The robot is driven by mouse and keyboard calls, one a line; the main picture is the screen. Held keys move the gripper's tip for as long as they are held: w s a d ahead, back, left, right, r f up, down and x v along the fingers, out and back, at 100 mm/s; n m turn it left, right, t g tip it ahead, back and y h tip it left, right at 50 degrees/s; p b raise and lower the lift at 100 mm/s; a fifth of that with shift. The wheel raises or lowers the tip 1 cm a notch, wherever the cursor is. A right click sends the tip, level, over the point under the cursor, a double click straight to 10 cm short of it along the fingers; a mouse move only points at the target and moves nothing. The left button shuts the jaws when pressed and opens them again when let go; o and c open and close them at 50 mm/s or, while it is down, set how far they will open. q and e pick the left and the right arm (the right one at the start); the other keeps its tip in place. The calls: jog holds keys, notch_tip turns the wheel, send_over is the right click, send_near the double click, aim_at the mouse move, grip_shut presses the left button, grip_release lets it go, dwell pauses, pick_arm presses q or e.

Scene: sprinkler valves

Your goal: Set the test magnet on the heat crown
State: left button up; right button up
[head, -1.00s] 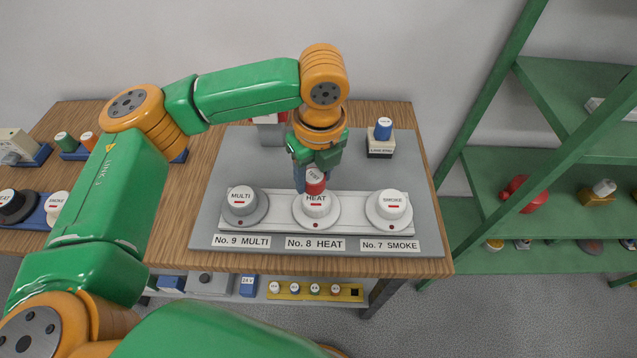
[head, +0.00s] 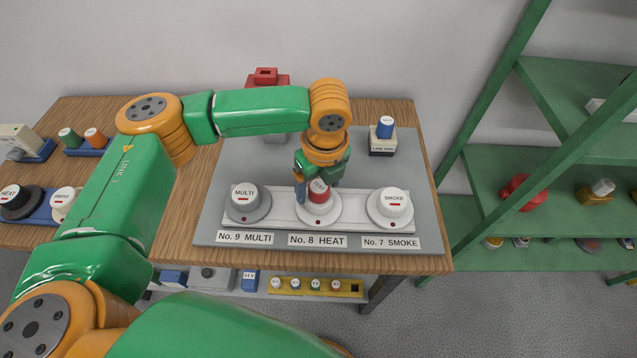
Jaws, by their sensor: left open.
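The red test magnet (head: 319,194), with a white top marked TEST, is at the white heat crown (head: 318,209) above the No. 8 HEAT label. It appears to rest on the crown and hides the crown's HEAT lettering; the exact contact is too small to tell. My left gripper (head: 317,181) is open and comes down from behind the magnet. One blue finger shows just left of the magnet; the other finger is mostly hidden. My right gripper is not in view.
The multi crown (head: 244,198) stands to the left and the smoke crown (head: 393,204) to the right on the grey board (head: 215,210). A blue-topped line-end block (head: 382,138) is behind right. A red part (head: 266,79) stands at the back. A green shelf (head: 520,190) is at right.

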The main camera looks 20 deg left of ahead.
aim_at(322, 191)
pick_arm(q)
notch_tip(322, 191, up, 12)
jog(key=s+d, duration=0.1)
jog(key=shift+r, duration=0.1)
dwell(0.4)
